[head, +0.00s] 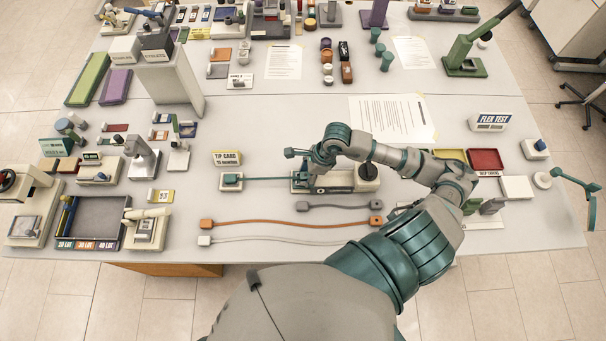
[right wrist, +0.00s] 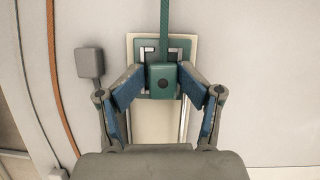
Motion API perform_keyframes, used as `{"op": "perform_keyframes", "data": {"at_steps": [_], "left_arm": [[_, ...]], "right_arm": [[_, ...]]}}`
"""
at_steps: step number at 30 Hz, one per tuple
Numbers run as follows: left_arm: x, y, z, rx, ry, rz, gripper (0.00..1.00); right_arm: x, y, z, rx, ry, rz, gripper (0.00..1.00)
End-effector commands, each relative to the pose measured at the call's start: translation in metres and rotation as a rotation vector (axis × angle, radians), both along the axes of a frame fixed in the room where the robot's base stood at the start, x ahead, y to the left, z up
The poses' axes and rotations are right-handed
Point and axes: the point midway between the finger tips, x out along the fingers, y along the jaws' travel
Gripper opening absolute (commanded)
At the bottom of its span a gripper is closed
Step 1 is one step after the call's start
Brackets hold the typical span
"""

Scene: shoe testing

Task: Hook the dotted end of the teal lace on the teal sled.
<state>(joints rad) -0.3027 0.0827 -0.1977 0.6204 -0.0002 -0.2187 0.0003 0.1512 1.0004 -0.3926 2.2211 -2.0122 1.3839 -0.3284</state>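The teal lace (head: 265,179) runs straight from a small cream-and-teal block (head: 231,182) to the teal sled on its cream rail base (head: 340,181). In the right wrist view, its dotted end is a teal block (right wrist: 163,88) with a dark dot, over the teal sled (right wrist: 184,47). The lace (right wrist: 164,25) leaves this block upward in the picture. My right gripper (head: 303,179) is over the sled, its blue-padded fingertips (right wrist: 163,76) close against both sides of the dotted end. The hook under the block is hidden. My left gripper is not in view.
Grey (head: 340,207), orange (head: 290,222) and white (head: 270,240) laces lie loose in front of the sled. A grey tray (head: 98,222) and several devices are at left. Yellow and red trays (head: 486,160) are at right.

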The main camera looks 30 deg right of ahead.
Motion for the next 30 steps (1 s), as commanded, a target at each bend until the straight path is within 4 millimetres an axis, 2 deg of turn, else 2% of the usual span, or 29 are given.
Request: {"op": "perform_keyframes", "data": {"at_steps": [9, 15, 21, 30], "left_arm": [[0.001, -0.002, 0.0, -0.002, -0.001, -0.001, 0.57], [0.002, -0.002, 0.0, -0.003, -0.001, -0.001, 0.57], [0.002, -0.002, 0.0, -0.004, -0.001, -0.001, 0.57], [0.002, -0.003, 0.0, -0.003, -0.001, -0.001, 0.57]], "right_arm": [[-0.008, -0.024, 0.063, -0.006, -0.007, -0.002, 0.57], [-0.013, -0.033, 0.094, -0.004, -0.005, -0.004, 0.57], [-0.015, -0.035, 0.105, -0.002, -0.005, -0.002, 0.57], [-0.015, -0.036, 0.104, 0.001, -0.004, -0.002, 0.57]]}}
